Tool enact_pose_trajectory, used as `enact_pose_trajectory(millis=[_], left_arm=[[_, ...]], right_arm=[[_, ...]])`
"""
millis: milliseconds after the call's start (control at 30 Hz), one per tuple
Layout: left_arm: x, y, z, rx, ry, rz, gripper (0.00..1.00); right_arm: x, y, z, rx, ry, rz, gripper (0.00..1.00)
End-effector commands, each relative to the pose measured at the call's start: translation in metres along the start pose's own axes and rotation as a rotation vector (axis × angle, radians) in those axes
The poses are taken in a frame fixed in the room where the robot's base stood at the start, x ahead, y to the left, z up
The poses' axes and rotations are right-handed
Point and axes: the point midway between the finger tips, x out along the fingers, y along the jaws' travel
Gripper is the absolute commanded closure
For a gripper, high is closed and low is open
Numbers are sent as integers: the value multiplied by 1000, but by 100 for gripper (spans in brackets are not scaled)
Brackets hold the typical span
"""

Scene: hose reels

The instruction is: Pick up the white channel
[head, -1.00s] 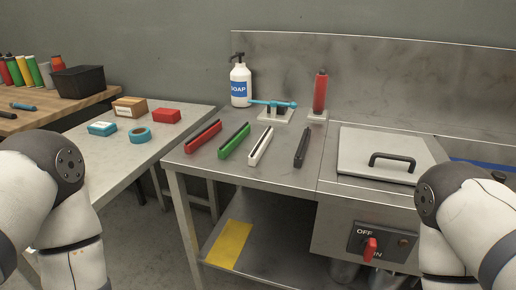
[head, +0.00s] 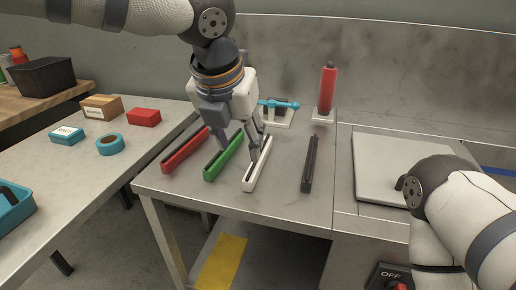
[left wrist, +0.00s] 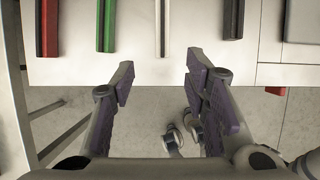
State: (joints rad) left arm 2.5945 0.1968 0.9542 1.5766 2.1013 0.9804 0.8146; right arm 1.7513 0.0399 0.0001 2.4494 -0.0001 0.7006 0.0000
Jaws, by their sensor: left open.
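The white channel (head: 257,172) lies on the steel worktop, between the green channel (head: 224,160) and the dark channel (head: 309,165). In the left wrist view the white channel (left wrist: 162,25) shows at the top centre, beyond the fingertips. My left gripper (head: 239,148) points down over the worktop, near the far parts of the green and white channels. It is open, with nothing between its fingers (left wrist: 160,75).
A red channel (head: 185,151) lies left of the green one. A blue tool on a stand (head: 278,112) and a red bottle (head: 327,90) stand behind. A steel lid (head: 380,165) is at the right. A side table (head: 80,185) holds small boxes and tape.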

Motion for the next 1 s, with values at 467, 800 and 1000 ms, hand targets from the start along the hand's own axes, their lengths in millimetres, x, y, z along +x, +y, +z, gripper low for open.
enact_pose_trajectory(millis=[467, 800, 1000], left_arm=[[95, -1, 6, 3, 11, 0, 58], [116, -1, 8, 4, 4, 2, 58], [115, -1, 8, 4, 4, 2, 92]], right_arm=[[20, 1, 14, 0, -63, 3, 60], [23, 1, 16, -1, -70, 3, 60], [23, 1, 16, -1, -70, 3, 60]])
